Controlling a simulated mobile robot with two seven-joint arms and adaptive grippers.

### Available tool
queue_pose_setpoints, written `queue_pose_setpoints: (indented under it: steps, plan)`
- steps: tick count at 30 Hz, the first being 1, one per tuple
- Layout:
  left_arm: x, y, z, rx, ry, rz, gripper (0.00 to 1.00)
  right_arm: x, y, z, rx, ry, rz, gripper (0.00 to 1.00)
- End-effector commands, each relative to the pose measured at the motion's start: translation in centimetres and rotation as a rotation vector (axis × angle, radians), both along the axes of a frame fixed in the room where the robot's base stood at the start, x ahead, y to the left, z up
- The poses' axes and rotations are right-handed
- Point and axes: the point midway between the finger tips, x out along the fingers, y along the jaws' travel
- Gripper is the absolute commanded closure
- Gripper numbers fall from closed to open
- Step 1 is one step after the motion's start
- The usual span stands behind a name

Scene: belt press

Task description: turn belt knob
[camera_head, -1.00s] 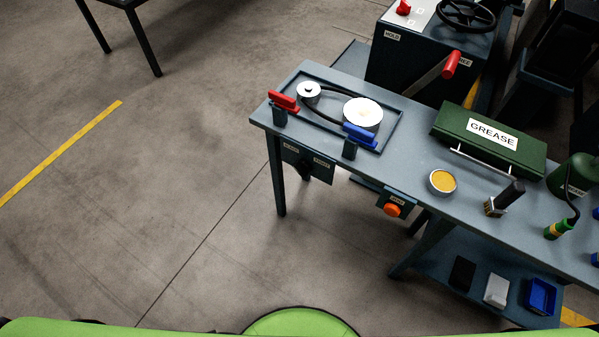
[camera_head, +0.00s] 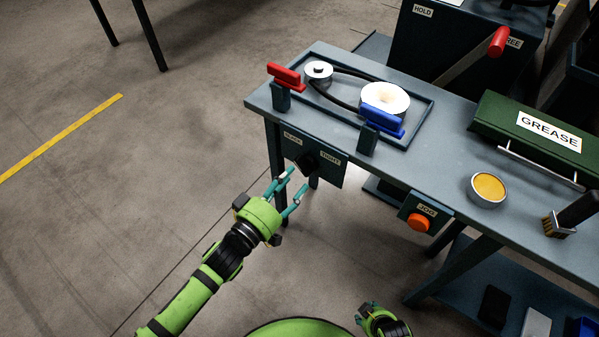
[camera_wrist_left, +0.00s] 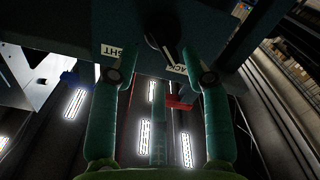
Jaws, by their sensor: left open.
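The black belt knob (camera_head: 308,162) sits on a dark panel under the table's left end, between labels reading SLACK and TIGHT. My left gripper (camera_head: 297,182) is open just in front of it, its two teal fingers pointing at the panel. In the left wrist view the knob (camera_wrist_left: 163,32) with its pale line shows past and between the open fingertips (camera_wrist_left: 160,65); contact is not clear. Above, a black belt (camera_head: 350,73) runs around a small pulley (camera_head: 318,72) and a larger white pulley (camera_head: 385,98). My right gripper (camera_head: 370,314) shows partly at the bottom, its jaws unclear.
A red handle (camera_head: 286,77) and a blue handle (camera_head: 382,122) stand at the tray's near edge. An orange button (camera_head: 418,222) is on a panel to the right. A green GREASE box (camera_head: 530,132) and a yellow-filled tin (camera_head: 488,189) stand on the table. The floor at left is clear.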

Motion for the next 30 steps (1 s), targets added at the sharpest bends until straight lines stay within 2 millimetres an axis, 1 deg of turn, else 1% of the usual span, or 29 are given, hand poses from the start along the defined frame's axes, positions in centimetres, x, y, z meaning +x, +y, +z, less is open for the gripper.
queue_pose_setpoints:
  steps: [1,3,9,18,19,20,21,22,23,30]
  plan:
    - [0.8,-0.6,0.0,-0.001,-0.003,0.000,0.52,0.0,0.0,-0.1,0.000,0.004,-0.001,0.52]
    - [1.6,-1.2,0.0,-0.002,-0.001,0.000,0.52,0.0,0.1,-0.1,0.000,0.009,-0.002,0.52]
    - [3.2,-2.3,0.0,-0.001,0.001,0.001,0.52,-0.1,0.1,0.0,-0.001,0.021,-0.004,0.52]
    - [3.5,-2.5,-0.1,0.002,0.002,0.001,0.52,-0.1,0.2,0.1,-0.001,0.023,-0.005,0.52]
    - [3.5,-2.5,-0.1,0.002,0.002,0.001,0.56,-0.1,0.2,0.1,-0.001,0.023,-0.005,0.52]
    - [3.5,-2.5,-0.1,0.002,0.002,0.001,0.68,-0.1,0.2,0.1,-0.001,0.023,-0.005,0.52]
    - [3.5,-2.5,-0.1,0.002,0.002,0.001,0.84,-0.1,0.2,0.1,-0.002,0.023,-0.004,0.52]
    - [3.5,-2.5,-0.1,0.002,0.002,0.001,0.96,-0.1,0.2,0.1,-0.001,0.023,-0.005,0.52]
    - [3.5,-2.5,-0.1,0.002,0.002,0.001,1.00,-0.1,0.2,0.1,-0.001,0.023,-0.005,0.52]
    - [3.5,-2.5,-0.1,0.005,0.000,0.001,1.00,-0.1,0.2,0.2,-0.001,0.022,-0.004,0.52]
